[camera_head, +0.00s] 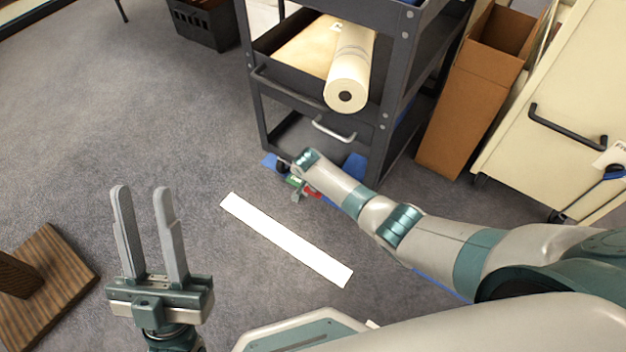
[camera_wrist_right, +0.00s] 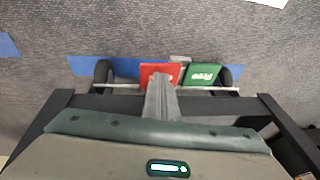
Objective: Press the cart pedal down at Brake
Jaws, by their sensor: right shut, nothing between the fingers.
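The grey cart (camera_head: 392,85) stands at the upper middle of the head view. Low at its near end are a red pedal and a green pedal, small and partly hidden by my right arm there. In the right wrist view, the red pedal (camera_wrist_right: 151,69) is left of the green pedal (camera_wrist_right: 204,73), which seems to read "Free". The red pedal's label is partly covered by my right gripper (camera_wrist_right: 160,79), which is shut and empty, its tips over the red pedal. I cannot tell whether they touch. My left gripper (camera_head: 142,190) is open and empty above the floor.
A white strip (camera_head: 285,238) and blue tape (camera_head: 269,160) lie on the carpet. A paper roll (camera_head: 348,75) rests on the cart. A cardboard box (camera_head: 455,125) and a cream cabinet (camera_head: 530,160) stand right. A wooden base (camera_head: 55,275) is at lower left.

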